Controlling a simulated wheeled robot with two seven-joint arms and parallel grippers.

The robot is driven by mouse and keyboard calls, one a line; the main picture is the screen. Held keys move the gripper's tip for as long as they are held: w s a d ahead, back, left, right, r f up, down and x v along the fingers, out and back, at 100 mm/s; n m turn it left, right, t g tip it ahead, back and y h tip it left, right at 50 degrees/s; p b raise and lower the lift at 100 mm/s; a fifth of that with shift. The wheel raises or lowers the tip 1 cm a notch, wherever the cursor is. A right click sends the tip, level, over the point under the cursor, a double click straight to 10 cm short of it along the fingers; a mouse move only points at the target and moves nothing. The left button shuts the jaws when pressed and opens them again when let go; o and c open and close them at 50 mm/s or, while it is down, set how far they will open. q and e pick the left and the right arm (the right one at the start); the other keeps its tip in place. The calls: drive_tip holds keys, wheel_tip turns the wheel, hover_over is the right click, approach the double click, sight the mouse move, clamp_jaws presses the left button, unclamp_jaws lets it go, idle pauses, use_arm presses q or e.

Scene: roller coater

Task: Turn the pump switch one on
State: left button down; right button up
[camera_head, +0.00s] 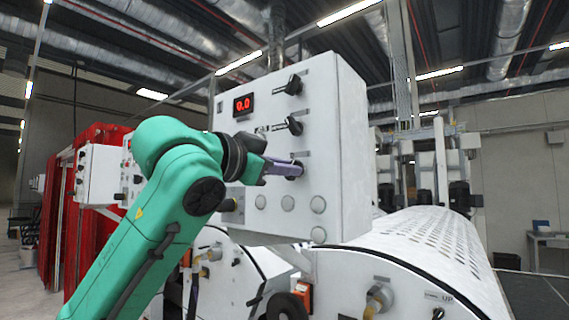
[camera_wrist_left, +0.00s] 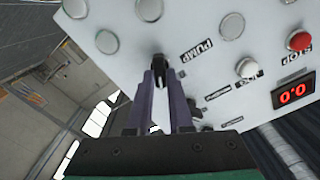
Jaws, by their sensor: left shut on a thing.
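The white control box (camera_head: 325,110) hangs over the roller machine, with a red 0.0 display (camera_head: 243,104). Black rotary switches sit in a column on its face: a top one (camera_head: 294,84), a middle one (camera_head: 293,125) and a lower one (camera_head: 297,170). My left gripper (camera_head: 291,166), with purple fingers, is shut on the lower switch. In the left wrist view the fingertips (camera_wrist_left: 160,77) close around this black switch (camera_wrist_left: 160,61), beside a label reading PUMP (camera_wrist_left: 195,50). The fingers hide part of the switch, so its exact turn angle cannot be told. My right gripper is not in view.
Several round pale buttons (camera_head: 288,203) lie below the switch. A red stop button (camera_wrist_left: 299,40) and the display (camera_wrist_left: 293,95) show in the left wrist view. The perforated white roller (camera_head: 430,240) is below right, and red panels (camera_head: 75,200) stand at left.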

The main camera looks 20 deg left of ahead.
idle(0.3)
use_arm(q)
drive_tip(key=c, duration=0.8)
unclamp_jaws()
drive_tip(key=b+v, duration=0.6)
drive_tip(key=v, duration=0.8)
drive_tip(key=shift+s, duration=0.25)
drive_tip(key=shift+f, duration=0.1)
